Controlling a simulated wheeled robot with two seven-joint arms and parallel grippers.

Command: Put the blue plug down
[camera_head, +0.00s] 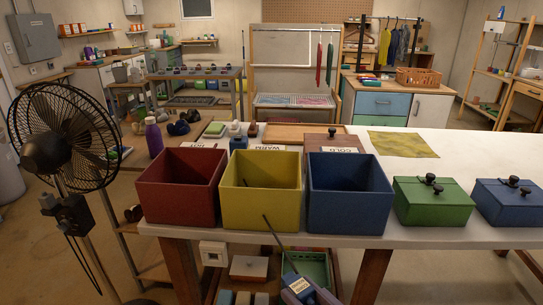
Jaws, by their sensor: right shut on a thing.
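At the bottom edge, in front of the table, is a small blue piece with a pale label (299,287), which I take for the blue plug. My left gripper is out of view.
On the white table (460,148) stand open red (181,188), yellow (261,192) and blue (350,195) bins. Right of them are lidded green (432,203) and blue (509,205) boxes. A black fan (62,137) stands left. A yellow cloth (402,144) lies behind; table surface around it is clear.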

